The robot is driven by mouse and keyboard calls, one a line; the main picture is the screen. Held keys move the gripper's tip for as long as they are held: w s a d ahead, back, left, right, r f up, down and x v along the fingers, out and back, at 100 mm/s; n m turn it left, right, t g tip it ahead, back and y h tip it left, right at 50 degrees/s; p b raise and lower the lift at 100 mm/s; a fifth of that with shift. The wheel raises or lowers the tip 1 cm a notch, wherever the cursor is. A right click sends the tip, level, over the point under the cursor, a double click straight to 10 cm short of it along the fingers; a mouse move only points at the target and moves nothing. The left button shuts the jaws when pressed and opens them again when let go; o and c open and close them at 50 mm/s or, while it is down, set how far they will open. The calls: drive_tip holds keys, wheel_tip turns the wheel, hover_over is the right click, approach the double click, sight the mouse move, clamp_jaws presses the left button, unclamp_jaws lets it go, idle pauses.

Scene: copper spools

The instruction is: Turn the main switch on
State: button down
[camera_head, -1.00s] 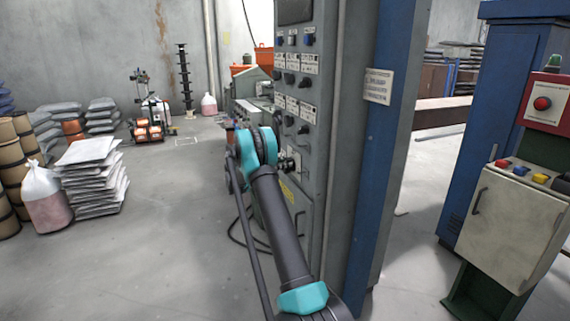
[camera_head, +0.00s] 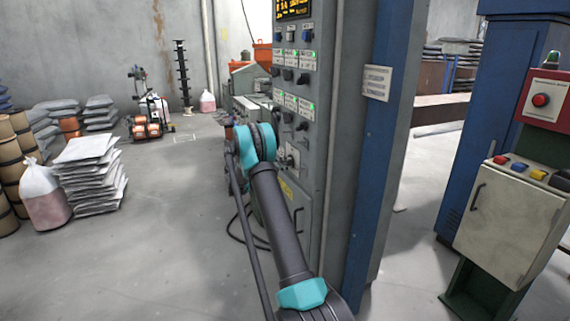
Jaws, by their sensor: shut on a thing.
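The grey control panel (camera_head: 322,130) stands in the middle, with its knobs and labels on the left-facing side. Its display (camera_head: 292,9) is lit with orange text, and several small green lights glow beside the labels. My arm reaches up from the bottom to the panel's lower part. My gripper (camera_head: 283,161) is mostly hidden behind my arm's teal joint. It is shut at the main switch (camera_head: 290,158), low on the panel; the switch shows only in small part, so its exact angle cannot be told.
A blue post (camera_head: 376,140) with a sign stands right of the panel. A cabinet with coloured buttons (camera_head: 510,222) is at the right. Stacked sacks (camera_head: 88,175) and barrels are at the left. The floor between is clear.

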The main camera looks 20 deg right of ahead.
drive_tip(key=shift+f+m, duration=0.2)
drive_tip(key=shift+m, duration=0.6)
drive_tip(key=shift+f+m, duration=0.2)
drive_tip(key=shift+m, duration=0.6)
drive_tip(key=shift+a, duration=0.1)
drive_tip(key=c, duration=1.4)
unclamp_jaws()
drive_tip(key=a, duration=1.2)
drive_tip(key=shift+s, duration=0.25)
